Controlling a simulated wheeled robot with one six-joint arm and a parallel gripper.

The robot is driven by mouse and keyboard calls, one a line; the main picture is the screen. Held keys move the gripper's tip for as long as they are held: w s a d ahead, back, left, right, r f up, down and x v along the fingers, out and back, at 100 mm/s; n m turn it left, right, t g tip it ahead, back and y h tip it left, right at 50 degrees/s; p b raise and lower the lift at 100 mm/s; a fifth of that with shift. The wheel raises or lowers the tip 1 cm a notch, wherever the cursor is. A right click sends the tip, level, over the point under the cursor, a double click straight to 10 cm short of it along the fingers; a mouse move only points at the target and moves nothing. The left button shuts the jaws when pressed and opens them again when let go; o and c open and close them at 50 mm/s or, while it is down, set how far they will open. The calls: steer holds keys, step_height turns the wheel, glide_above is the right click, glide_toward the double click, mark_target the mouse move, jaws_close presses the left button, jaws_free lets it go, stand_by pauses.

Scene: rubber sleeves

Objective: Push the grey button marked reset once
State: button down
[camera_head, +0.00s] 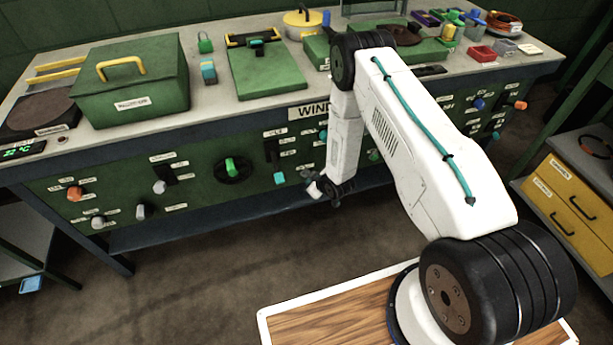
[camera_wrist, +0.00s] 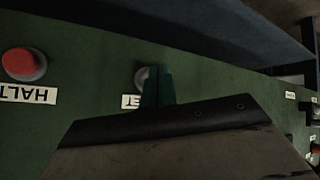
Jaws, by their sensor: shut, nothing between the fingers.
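In the wrist view, turned upside down, a round grey button (camera_wrist: 141,76) sits on the green panel. In the head view, my gripper (camera_head: 322,187) is low in front of the bench's front panel, below the bench top. I cannot make out the grey button there; my arm hides part of that panel.
A red button (camera_wrist: 22,64) with a HALT label (camera_wrist: 28,94) is left of the grey one in the wrist view. The bench front (camera_head: 120,190) carries several other knobs and switches. A yellow drawer unit (camera_head: 572,195) stands at right. Open floor lies before the bench.

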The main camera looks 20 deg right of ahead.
steer(key=shift+s, duration=2.5)
